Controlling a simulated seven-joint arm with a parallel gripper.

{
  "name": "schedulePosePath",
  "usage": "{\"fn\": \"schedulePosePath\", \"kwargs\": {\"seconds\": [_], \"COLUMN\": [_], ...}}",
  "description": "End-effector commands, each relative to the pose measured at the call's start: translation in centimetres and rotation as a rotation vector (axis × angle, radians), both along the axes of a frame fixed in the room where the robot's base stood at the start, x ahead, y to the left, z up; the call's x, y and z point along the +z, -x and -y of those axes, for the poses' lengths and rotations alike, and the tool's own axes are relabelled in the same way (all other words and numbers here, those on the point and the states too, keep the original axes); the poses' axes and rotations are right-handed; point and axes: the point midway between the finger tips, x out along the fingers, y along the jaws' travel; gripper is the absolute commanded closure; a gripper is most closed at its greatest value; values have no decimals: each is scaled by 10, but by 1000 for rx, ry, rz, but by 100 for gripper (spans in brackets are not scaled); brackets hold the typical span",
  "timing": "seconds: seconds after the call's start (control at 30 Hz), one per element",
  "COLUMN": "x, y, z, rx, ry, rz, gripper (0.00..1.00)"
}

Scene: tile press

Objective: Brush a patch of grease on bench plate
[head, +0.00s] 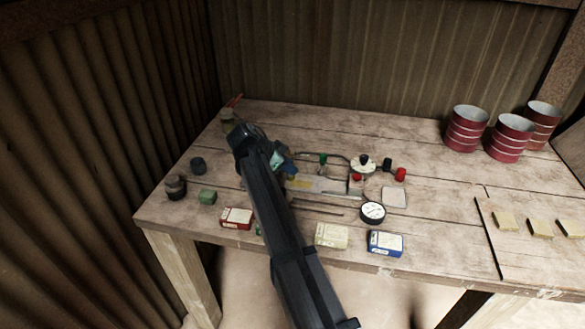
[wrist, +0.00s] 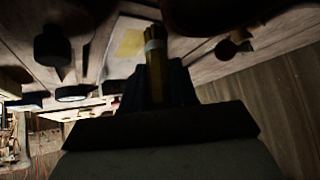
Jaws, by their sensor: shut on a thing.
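The bench plate (head: 328,186) is a pale flat plate lying mid-table in the head view, partly hidden by my arm. A yellow grease patch (head: 300,184) shows on its left part; it also shows in the wrist view (wrist: 129,43). My gripper (wrist: 156,82) is shut on the brush (wrist: 155,52), which has a yellowish body and a pale metal band. In the wrist view the brush end points toward the plate, just right of the patch. I cannot tell whether it touches. In the head view my arm hides most of the brush.
A dial gauge (head: 372,212), a red box (head: 237,217), a cream box (head: 331,236) and a blue box (head: 385,243) lie near the front edge. Dark red cans (head: 466,129) stand at the back right.

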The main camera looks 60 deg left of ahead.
Motion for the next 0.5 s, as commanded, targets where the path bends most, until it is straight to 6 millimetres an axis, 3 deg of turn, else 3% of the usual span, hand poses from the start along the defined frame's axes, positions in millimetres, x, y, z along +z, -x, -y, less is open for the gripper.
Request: {"fn": "schedulePosePath", "kwargs": {"seconds": [0.5], "x": [0], "y": [-34], "z": [32], "rx": [-1], "ry": [0], "rz": [-1], "gripper": [100]}}
